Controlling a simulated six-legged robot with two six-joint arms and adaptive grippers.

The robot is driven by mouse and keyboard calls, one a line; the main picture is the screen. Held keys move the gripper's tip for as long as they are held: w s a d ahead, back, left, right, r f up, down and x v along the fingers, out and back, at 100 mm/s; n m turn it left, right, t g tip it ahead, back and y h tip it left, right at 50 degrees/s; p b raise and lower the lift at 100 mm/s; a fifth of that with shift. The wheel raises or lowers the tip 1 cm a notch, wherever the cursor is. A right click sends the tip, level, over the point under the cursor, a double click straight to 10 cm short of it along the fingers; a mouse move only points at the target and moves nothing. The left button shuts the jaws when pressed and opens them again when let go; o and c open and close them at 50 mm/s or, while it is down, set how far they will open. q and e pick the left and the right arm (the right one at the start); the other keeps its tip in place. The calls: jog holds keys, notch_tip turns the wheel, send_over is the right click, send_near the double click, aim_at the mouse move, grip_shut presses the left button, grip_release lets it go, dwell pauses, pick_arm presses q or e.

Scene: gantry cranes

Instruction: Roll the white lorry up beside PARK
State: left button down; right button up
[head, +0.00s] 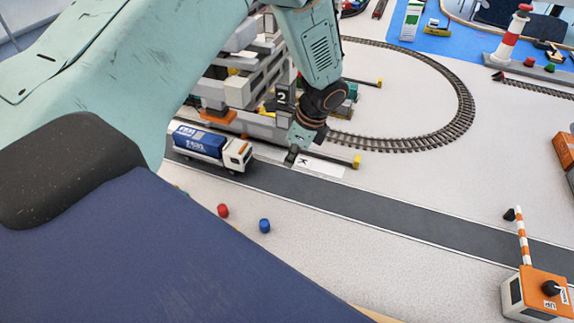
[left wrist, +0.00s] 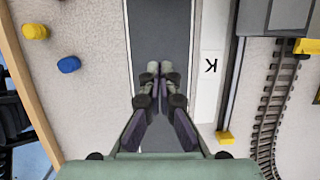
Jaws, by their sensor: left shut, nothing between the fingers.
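A lorry (head: 215,145) with a white cab and a blue box body stands on the dark road (head: 350,200) in the head view, its cab facing right. The white PARK plate (head: 328,166) lies along the road's far edge; only its K shows. The plate also shows in the left wrist view (left wrist: 209,88), right of the road. My left gripper (head: 292,154) is shut and empty, pointing down over the road beside the plate, ahead of the lorry's cab. Its fingertips (left wrist: 160,68) meet over the road in the left wrist view, where no lorry shows. My right gripper is out of view.
A red peg (head: 223,210) and a blue peg (head: 264,226) stand on the near side of the road. A crane structure marked 2 (head: 282,97) stands behind the lorry. An orange barrier box (head: 537,292) is at lower right. The road right of my gripper is clear.

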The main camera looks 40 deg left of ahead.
pick_arm(q)
notch_tip(320, 180, up, 2)
jog(key=r, duration=0.1)
jog(key=g+y+b, duration=0.2)
jog(key=y+b, duration=0.3)
jog(key=b, duration=0.4)
send_near(247, 166)
jog(key=f, duration=0.1)
jog(key=d+f, duration=0.1)
jog(key=f, duration=0.1)
jog(key=shift+w+d+f, duration=0.1)
jog(key=shift+w+d, duration=0.3)
jog(key=shift+s+a+f+t+b, duration=0.2)
jog(key=shift+s+a+f, duration=0.1)
jog(key=shift+a+f, duration=0.15)
jog(key=shift+s+a+f+t+b, duration=0.15)
jog(key=shift+s+a+f, duration=0.2)
jog(key=shift+a, duration=0.2)
jog(key=shift+s+a+r, duration=0.15)
jog(key=shift+s+a, duration=0.05)
jog(key=shift+a, duration=0.95)
jog(key=shift+w+a, duration=0.1)
jog(key=shift+a, duration=0.45)
jog(key=shift+s+r, duration=0.1)
jog(key=shift+s, duration=0.15)
